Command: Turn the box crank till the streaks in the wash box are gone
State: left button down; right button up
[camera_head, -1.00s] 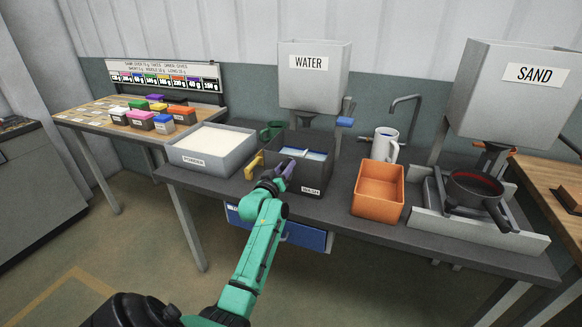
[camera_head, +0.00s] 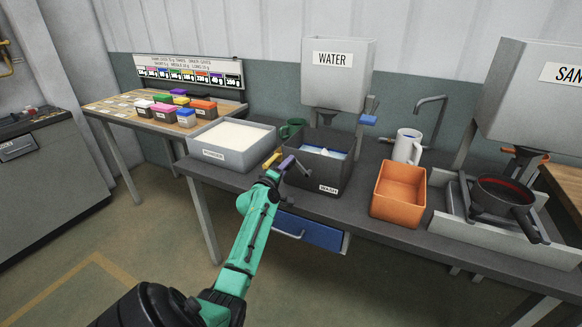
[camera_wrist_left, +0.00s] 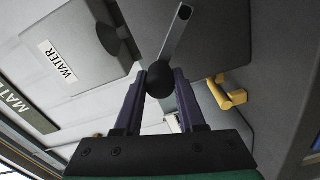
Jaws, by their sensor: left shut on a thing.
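The wash box (camera_head: 329,179) is a dark open box on the bench with bluish water and a pale patch inside. Its far inside shows only in part, and I cannot tell streaks from the patch. My left gripper (camera_head: 283,165) is at the box's left front corner. In the left wrist view, the gripper's purple fingers (camera_wrist_left: 160,88) are shut around the black ball knob (camera_wrist_left: 160,78) of the crank. The crank's grey arm (camera_wrist_left: 176,32) runs up from the knob. My right gripper is not in view.
A yellow handle (camera_head: 271,160) sits just left of the gripper. The powder tray (camera_head: 218,158) stands left, an orange bin (camera_head: 398,193) and a white mug (camera_head: 407,147) right. The water tank (camera_head: 336,78) hangs behind the box. A pan (camera_head: 502,194) is farther right.

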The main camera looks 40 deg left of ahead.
pick_arm(q)
jog(key=shift+s+a+f+n, duration=0.15)
jog(key=shift+a+f+n, duration=0.3)
jog(key=shift+n, duration=0.45)
jog(key=shift+d, duration=0.1)
jog(key=c, duration=0.5)
grip_release()
jog(key=shift+f, duration=0.1)
jog(key=b+v, duration=0.1)
jog(key=v, duration=1.3)
jog(key=shift+s+b, duration=0.25)
jog(key=shift+b, duration=0.05)
